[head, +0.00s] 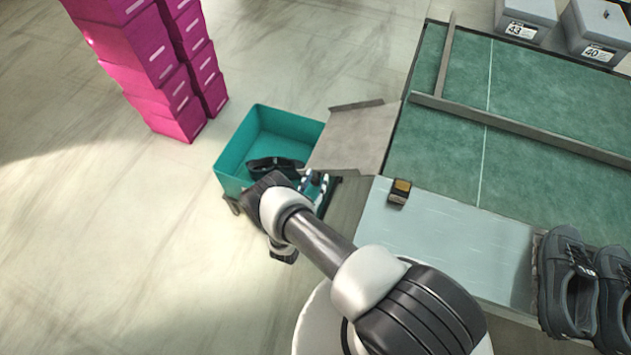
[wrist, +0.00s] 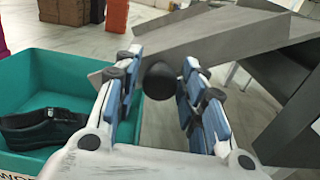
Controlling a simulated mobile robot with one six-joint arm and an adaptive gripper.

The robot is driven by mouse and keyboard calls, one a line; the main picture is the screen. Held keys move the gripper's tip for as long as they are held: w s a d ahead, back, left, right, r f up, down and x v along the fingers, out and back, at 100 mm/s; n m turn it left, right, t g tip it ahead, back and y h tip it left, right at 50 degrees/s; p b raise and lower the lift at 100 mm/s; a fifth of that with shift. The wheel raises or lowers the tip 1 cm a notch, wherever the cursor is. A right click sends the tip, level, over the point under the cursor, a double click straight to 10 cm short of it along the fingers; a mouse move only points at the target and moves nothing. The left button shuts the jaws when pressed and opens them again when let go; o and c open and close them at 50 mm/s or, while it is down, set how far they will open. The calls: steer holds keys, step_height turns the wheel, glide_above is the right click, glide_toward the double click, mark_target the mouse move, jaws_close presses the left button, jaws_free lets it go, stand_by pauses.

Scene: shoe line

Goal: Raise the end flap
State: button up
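The end flap (head: 358,137) is a grey panel at the left end of the green-topped line (head: 435,150). It slopes down toward a teal crate (head: 229,160). In the wrist view, the flap (wrist: 215,38) fills the upper right with its grey raised edge. My gripper (head: 318,182) is at the flap's near lower corner, beside the crate. In the wrist view, my gripper's blue-padded fingers (wrist: 160,68) are apart. A round black knob (wrist: 160,81) shows between them, with gaps visible on both sides. I cannot tell whether it is fixed to the flap.
A black shoe (wrist: 40,128) lies in the crate. A small dark device (head: 399,191) sits on the pale near strip of the line. Dark grey shoes (head: 566,285) stand at right, grey boxes (head: 525,18) at the back. Pink boxes (head: 150,75) are stacked on the floor.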

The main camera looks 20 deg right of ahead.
jaws_close()
stand_by(0.3)
